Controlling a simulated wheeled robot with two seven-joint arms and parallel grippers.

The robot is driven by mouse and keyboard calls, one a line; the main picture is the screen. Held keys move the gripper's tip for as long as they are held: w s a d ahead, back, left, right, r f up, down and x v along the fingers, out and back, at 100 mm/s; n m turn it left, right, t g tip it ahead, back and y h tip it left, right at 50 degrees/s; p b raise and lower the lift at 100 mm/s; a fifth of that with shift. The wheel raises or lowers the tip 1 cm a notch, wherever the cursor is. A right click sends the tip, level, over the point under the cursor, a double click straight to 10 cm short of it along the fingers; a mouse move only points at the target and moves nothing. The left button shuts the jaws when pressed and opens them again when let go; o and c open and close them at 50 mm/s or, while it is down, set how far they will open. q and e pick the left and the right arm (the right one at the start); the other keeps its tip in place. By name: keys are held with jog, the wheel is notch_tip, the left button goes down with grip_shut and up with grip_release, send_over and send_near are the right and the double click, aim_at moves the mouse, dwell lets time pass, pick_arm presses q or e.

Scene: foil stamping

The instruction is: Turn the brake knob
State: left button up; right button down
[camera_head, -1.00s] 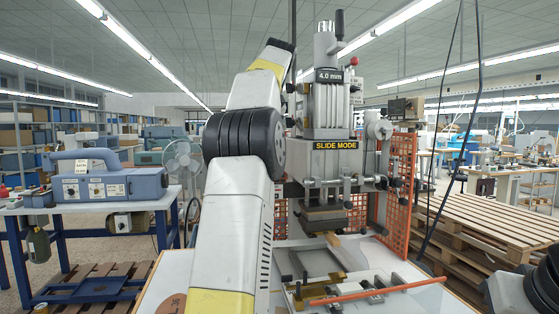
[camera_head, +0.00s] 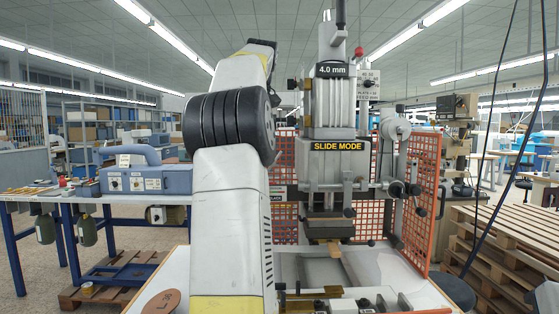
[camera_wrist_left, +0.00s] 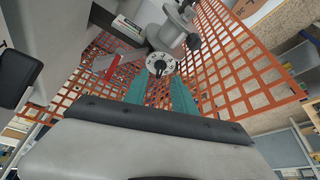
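The stamping press (camera_head: 335,172) with its "SLIDE MODE" label stands behind my left arm in the head view. My left gripper (camera_wrist_left: 159,88) shows in the left wrist view as two teal fingers, apart and with nothing visible between them. A round dial with a white marked face and dark centre (camera_wrist_left: 160,64) lies just beyond the fingertips. It may be the brake knob; no label confirms this. Whether the fingers touch it cannot be told. My left gripper is hidden in the head view. My right gripper is in neither view.
An orange mesh guard (camera_head: 420,200) flanks the press and fills much of the left wrist view (camera_wrist_left: 235,75) close to the gripper. A blue machine (camera_head: 148,178) sits on a bench at left. Stacked pallets (camera_head: 500,225) stand at right.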

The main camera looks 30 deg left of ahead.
pick_arm(q)
jog(key=shift+x, duration=2.35)
jog(key=shift+c, duration=0.4)
grip_shut()
